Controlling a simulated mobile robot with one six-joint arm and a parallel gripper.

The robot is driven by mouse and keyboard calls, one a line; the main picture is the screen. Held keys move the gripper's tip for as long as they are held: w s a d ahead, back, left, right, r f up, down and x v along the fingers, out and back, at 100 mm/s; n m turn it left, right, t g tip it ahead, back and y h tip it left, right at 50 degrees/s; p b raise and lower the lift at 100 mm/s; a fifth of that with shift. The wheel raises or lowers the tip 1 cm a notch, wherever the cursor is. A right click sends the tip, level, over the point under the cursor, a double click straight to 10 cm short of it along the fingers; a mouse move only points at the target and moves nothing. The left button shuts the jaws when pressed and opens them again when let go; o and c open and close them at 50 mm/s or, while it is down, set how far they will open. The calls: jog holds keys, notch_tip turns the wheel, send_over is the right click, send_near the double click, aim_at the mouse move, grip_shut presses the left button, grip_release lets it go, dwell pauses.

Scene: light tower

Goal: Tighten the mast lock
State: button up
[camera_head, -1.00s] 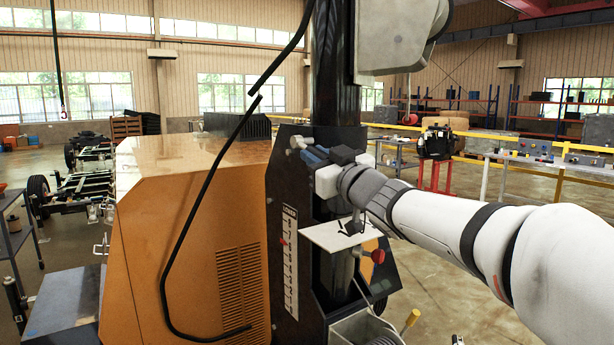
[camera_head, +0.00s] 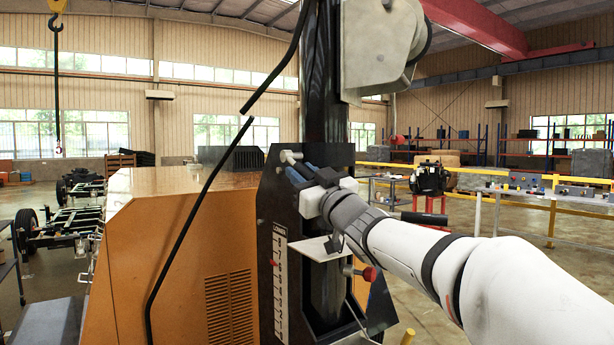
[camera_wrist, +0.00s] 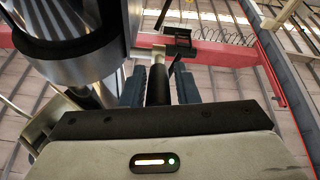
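The light tower has an orange body (camera_head: 165,235) and an upright black mast (camera_head: 325,100). A grey lever-like handle (camera_head: 290,157), seemingly the mast lock, sits at the top of the dark panel (camera_head: 264,240) beside the mast. My gripper (camera_head: 297,174) is at this handle, its two blue fingers pointing up and left toward it. In the wrist view, my gripper's blue fingers (camera_wrist: 158,85) stand apart on both sides of a dark round grip (camera_wrist: 158,84). Whether they press on it is unclear. The handle's far part is partly hidden.
A red-knobbed lever (camera_head: 369,274) and a white plate (camera_head: 318,249) are below my gripper. A grey winch-like housing (camera_head: 381,45) hangs on the mast above. A black hose (camera_head: 195,215) runs across the orange body. Yellow rails (camera_head: 550,218) and workbenches are behind.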

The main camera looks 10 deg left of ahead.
jog(key=shift+o, duration=1.2)
jog(key=shift+s+d, duration=0.1)
jog(key=b+v, duration=0.1)
jog(key=v, duration=0.6)
jog(key=shift+s+d, duration=0.2)
jog(key=shift+d, duration=0.05)
jog(key=shift+f, duration=0.15)
